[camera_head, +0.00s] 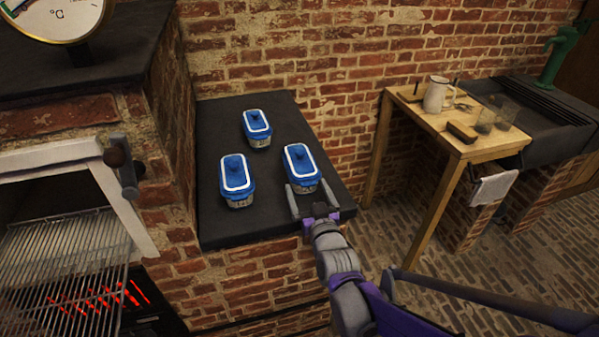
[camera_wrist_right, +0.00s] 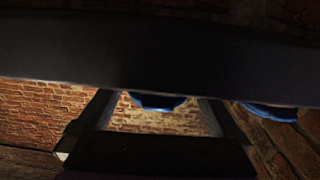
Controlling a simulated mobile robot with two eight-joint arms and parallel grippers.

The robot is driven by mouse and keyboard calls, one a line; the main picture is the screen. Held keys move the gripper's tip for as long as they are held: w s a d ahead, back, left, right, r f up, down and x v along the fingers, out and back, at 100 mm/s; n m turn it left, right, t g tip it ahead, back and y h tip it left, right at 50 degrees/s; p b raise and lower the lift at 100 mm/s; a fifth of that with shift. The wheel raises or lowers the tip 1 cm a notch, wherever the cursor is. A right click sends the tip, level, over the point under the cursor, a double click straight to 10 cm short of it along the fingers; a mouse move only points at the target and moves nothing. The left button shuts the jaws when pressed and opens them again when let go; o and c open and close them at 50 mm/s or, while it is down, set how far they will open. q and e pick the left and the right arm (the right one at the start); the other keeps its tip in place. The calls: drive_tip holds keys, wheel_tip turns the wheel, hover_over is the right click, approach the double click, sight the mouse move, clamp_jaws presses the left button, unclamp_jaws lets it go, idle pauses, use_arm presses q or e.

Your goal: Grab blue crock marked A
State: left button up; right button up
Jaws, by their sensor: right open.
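Three blue crocks with white-rimmed lids and pale labels stand on a dark slab: one at the back (camera_head: 257,128), one front left (camera_head: 236,181), one front right (camera_head: 301,166). The label letters are too small to read, so I cannot tell which is A. My right gripper (camera_head: 311,197) is open at the near side of the front right crock, its fingers spread toward the crock's lower part. In the right wrist view, a blue rim (camera_wrist_right: 158,102) shows between the fingers, partly hidden by a dark band. Another blue rim (camera_wrist_right: 270,111) shows at right. My left gripper is out of view.
The dark slab (camera_head: 219,226) has a brick wall behind it and brickwork at left. An open oven with a wire rack (camera_head: 70,265) is at lower left. A wooden table (camera_head: 420,112) with a mug (camera_head: 437,95) stands right, beside a dark sink. Brick floor lies between.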

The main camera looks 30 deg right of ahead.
drive_tip(key=x, duration=0.6)
drive_tip(key=shift+w+f, duration=0.1)
drive_tip(key=shift+f, duration=0.15)
drive_tip(key=shift+r, duration=0.1)
clamp_jaws()
